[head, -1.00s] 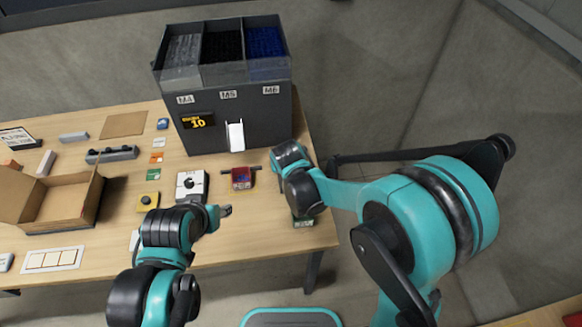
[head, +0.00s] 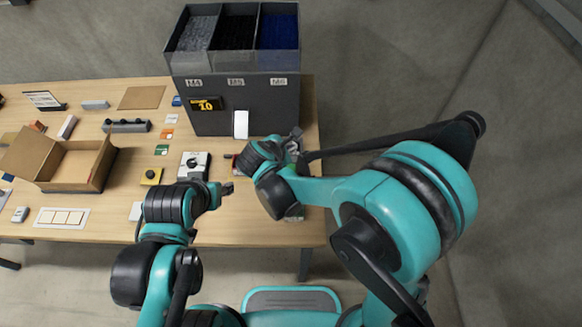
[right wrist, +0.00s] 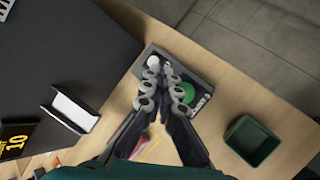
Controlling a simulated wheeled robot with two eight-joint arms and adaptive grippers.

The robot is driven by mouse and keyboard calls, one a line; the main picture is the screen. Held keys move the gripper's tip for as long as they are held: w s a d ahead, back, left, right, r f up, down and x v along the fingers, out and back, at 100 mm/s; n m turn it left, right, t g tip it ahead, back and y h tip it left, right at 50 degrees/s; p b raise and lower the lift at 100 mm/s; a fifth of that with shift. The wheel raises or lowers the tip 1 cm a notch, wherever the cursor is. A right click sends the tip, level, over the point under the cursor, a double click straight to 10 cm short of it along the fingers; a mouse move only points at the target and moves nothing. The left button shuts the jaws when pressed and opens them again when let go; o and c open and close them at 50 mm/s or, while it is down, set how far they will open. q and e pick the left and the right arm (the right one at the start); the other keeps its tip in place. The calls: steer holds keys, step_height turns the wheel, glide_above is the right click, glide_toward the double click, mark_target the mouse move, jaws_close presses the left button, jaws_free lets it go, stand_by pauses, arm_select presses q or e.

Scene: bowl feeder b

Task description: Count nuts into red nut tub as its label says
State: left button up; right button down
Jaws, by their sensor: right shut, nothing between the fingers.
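The red nut tub (right wrist: 127,133) is mostly hidden behind my right fingers in the right wrist view. Only a sliver of it shows in the head view (head: 235,160), beside my right wrist; its label cannot be read. The dark feeder (head: 238,108) has bins M4, M5 and M6, a display (head: 206,104) reading 10 and a white chute (head: 241,124). My right gripper (right wrist: 158,68) is shut and empty, over a dark panel (right wrist: 203,82) with a white and a green button (right wrist: 187,93). My left gripper (head: 228,188) is over the table's front part, its jaws unclear.
A green tub (right wrist: 252,140) stands near the table edge beside the panel. In the head view, an open cardboard box (head: 77,165), a white device with a black knob (head: 193,165) and a yellow button box (head: 151,176) stand to the left.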

steer(key=shift+f, duration=0.15)
step_height(320, 180, down, 8)
steer(key=b, duration=0.6)
steer(key=shift+f+b, duration=0.3)
steer(key=shift+b, duration=0.2)
stand_by(0.9)
steer(key=shift+f+b, duration=0.4)
steer(key=shift+b, duration=0.05)
steer(key=shift+f+b, duration=0.4)
stand_by(0.5)
steer(key=shift+r, duration=0.15)
steer(key=shift+r+p, duration=0.6)
steer(key=shift+r, duration=0.15)
